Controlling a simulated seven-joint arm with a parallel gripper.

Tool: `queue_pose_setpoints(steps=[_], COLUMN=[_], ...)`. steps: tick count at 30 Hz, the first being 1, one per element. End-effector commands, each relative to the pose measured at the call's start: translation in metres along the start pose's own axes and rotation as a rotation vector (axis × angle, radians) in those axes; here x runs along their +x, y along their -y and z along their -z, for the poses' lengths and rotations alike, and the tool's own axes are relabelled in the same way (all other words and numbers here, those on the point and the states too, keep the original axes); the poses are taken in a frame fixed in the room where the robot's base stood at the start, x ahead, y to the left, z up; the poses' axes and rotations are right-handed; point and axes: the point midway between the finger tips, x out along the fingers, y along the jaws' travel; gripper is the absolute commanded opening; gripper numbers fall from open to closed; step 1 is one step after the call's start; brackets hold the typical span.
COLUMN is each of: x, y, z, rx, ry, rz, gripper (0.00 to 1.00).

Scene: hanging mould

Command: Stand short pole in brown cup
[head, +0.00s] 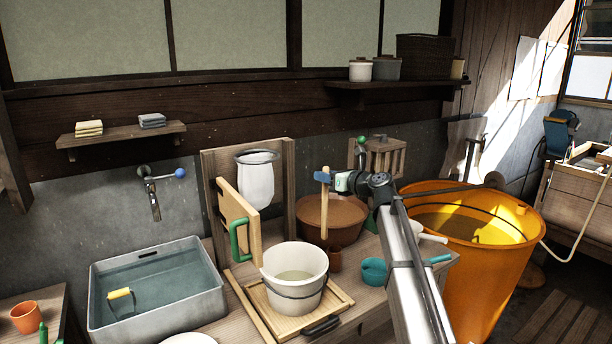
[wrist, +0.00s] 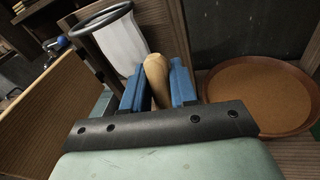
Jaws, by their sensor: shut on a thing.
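My gripper (head: 323,177) is shut on the short pole (head: 325,215), a light wooden rod, gripped near its upper end. The pole hangs close to upright in the air in front of the brown bowl. The wrist view shows its rounded end (wrist: 156,70) between the blue jaws of my gripper (wrist: 157,88). The small brown cup (head: 335,260) stands on the wooden counter, right of the white bucket. In the head view the pole's lower end is above the cup and slightly left of it, apart from it. The cup does not show in the wrist view.
The white bucket (head: 296,286) with water stands on a wooden tray. The wide brown bowl (head: 352,220) is behind the cup; a teal scoop (head: 374,271) lies right of it. A white cloth bag (head: 257,180) hangs from a ring at a wooden frame. A large orange tub (head: 520,240) stands right.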

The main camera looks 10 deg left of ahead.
Motion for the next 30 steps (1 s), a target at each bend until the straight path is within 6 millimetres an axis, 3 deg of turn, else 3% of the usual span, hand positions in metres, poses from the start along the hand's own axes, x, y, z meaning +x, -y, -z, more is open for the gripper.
queue_pose_setpoints(steps=[1,3,9,15,30], x=[-0.003,-0.007,-0.004,-0.002,0.0], y=[0.018,0.036,0.07,0.057,0.058], z=[0.006,0.013,0.021,-0.002,0.016], rx=[-0.002,-0.011,-0.049,-0.102,-0.127], ry=[0.007,0.015,0.041,0.078,0.103], rz=[0.012,0.019,-0.026,-0.11,-0.112], gripper=[0.0,0.0,0.0,0.0,0.0])
